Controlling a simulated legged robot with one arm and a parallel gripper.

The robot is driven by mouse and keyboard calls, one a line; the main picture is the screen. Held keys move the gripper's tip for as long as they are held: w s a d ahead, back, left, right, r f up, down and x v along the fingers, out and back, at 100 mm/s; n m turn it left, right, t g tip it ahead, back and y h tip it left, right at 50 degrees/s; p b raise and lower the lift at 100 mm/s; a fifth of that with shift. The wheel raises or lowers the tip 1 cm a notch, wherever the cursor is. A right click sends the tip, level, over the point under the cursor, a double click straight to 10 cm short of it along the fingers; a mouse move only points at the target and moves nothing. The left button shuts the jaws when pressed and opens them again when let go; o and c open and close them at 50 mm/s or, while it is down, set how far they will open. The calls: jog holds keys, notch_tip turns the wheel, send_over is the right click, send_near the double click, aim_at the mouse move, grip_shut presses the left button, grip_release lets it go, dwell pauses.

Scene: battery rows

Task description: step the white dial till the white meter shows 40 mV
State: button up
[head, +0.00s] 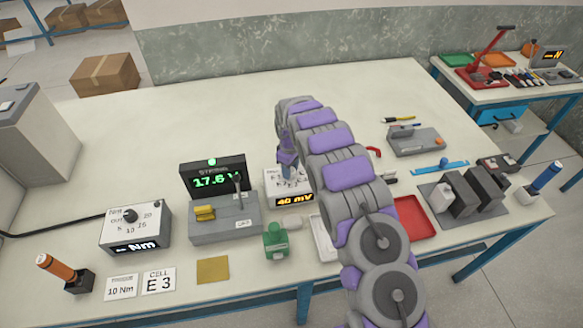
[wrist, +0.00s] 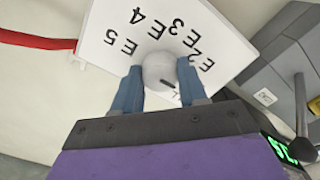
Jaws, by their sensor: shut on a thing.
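The white dial (wrist: 158,70) is a round knob on a white panel (wrist: 120,25) marked E2, E3, E4 and E5. A dark pointer line shows on the knob's lower edge in the wrist view; another label there is partly covered. My gripper (wrist: 157,80) is shut on the dial, one blue finger on each side. In the head view my gripper (head: 288,172) is over the white box, and my arm hides part of it. The white meter (head: 295,200) on the box front reads 40 mV in orange.
A grey station (head: 225,225) with a green 17.6 display and a lever stands close left. A grey torque box (head: 136,226) with a black knob is farther left. A card (head: 159,281) reads CELL E 3. A green object (head: 275,242) stands in front.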

jog(key=shift+w+a+r, duration=0.1)
jog(key=shift+a, duration=0.05)
jog(key=o, duration=1.1)
jog(key=shift+a, duration=0.2)
jog(key=shift+c, duration=0.2)
jog(key=shift+d, duration=0.15)
jog(key=shift+d, duration=0.1)
notch_tip(320, 180, up, 17)
jog(key=p, duration=0.2)
jog(key=shift+a, duration=0.25)
